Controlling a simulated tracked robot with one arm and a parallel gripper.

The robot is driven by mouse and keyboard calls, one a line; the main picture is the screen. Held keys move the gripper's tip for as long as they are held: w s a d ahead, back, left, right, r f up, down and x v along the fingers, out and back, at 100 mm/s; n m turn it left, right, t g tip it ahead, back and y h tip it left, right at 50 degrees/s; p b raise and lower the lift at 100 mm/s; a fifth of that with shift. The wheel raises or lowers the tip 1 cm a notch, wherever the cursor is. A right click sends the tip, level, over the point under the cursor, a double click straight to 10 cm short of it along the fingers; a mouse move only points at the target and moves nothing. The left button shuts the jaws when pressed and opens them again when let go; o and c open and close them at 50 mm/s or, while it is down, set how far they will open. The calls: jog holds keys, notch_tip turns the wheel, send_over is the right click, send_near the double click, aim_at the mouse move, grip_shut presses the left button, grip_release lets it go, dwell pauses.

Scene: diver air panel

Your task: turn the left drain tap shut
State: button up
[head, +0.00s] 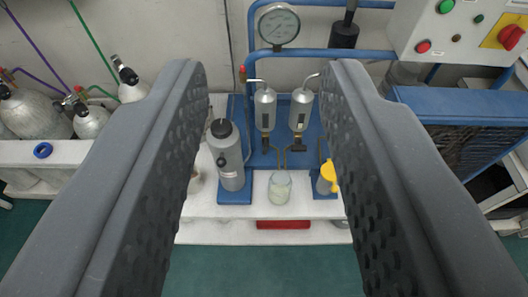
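Two silver filter bowls, left (265,108) and right (301,108), hang side by side on a blue panel. Under the left bowl is the left drain tap (266,143), small and dark; its handle looks narrow and upright, but its exact angle is hard to tell. The right drain tap (298,144) looks wider. Thin brass pipes lead down from the taps towards a glass jar (279,190) holding pale liquid. My gripper (265,80) is wide open and empty. Its two dark fingers frame the bowls and taps, apart from them and nearer the camera.
A grey cylinder (227,158) with a black cap stands left of the taps, and a yellow-topped cup (328,178) right. A pressure gauge (278,25) and blue pipes are above. A control box (462,32) is upper right; gas bottles (33,113) are left. A red tray (283,225) is below.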

jog(key=w+d+f+p, duration=0.1)
jog(key=w+f+p, duration=0.2)
jog(key=w+f, duration=0.75)
jog(key=w+d+f+p, duration=0.1)
jog(key=w+f+p, duration=0.3)
jog(key=w+f, duration=0.65)
jog(key=w+f+t+p, duration=0.1)
jog(key=w+f+p, duration=0.2)
jog(key=w+f, duration=0.45)
jog(key=s+f, duration=0.4)
jog(key=f, duration=0.7)
jog(key=s+a+f+m+t+b, duration=0.1)
jog(key=s+f, duration=0.4)
jog(key=f, duration=0.7)
jog(key=shift+a+m+t, duration=0.3)
jog(key=shift+w+b, duration=0.1)
jog(key=shift+b, duration=0.35)
